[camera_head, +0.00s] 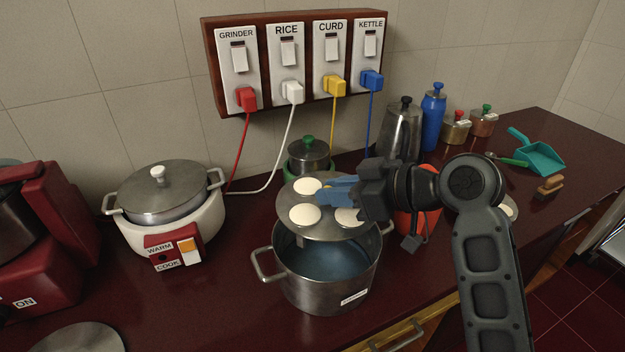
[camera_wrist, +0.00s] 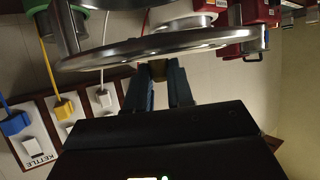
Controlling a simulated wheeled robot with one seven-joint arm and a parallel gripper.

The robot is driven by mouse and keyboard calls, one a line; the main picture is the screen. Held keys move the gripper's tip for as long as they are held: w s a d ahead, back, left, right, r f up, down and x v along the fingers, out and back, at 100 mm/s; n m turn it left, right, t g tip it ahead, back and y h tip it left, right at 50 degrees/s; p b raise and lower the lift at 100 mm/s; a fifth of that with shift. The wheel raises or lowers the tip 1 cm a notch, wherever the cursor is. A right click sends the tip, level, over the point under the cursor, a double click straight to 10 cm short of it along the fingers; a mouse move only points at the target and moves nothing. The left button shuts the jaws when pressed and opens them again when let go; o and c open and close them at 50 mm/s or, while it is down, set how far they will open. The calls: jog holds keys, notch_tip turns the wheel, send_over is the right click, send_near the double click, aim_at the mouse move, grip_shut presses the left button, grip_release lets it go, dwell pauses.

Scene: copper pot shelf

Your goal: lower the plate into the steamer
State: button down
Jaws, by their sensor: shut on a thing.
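The steamer (camera_head: 322,290) is a steel pot with two side handles and a label, standing open on the counter. The plate (camera_head: 330,229) is a round metal disc carrying several white idlis (camera_head: 305,214). It is above the steamer's mouth, toward its back, and apart from the bottom of the pot; the front of the opening shows below it. My gripper (camera_head: 325,190) has blue fingers shut at the middle of the plate, likely on its central post, which the fingers hide. In the wrist view the plate (camera_wrist: 150,48) shows edge-on beyond the fingers (camera_wrist: 160,75).
A white rice cooker (camera_head: 175,220) stands left of the steamer, and a red grinder (camera_head: 50,245) is further left. A green-lidded pot (camera_head: 308,155) is behind. A red-orange object (camera_head: 420,222) is close at right. Cords hang from the switch panel (camera_head: 300,65).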

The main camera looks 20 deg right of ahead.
aim_at(345, 210)
dwell(0.4)
jog(key=shift+f+b, duration=1.45)
jog(key=shift+f, duration=0.6)
jog(key=shift+f, duration=0.2)
dwell(0.8)
jog(key=shift+f+b, duration=0.3)
jog(key=shift+f, duration=0.05)
jog(key=shift+f+b, duration=2)
jog(key=shift+f, duration=0.85)
jog(key=shift+f, duration=0.35)
jog(key=shift+f+b, duration=0.25)
jog(key=shift+b, duration=0.2)
jog(key=shift+f, duration=0.1)
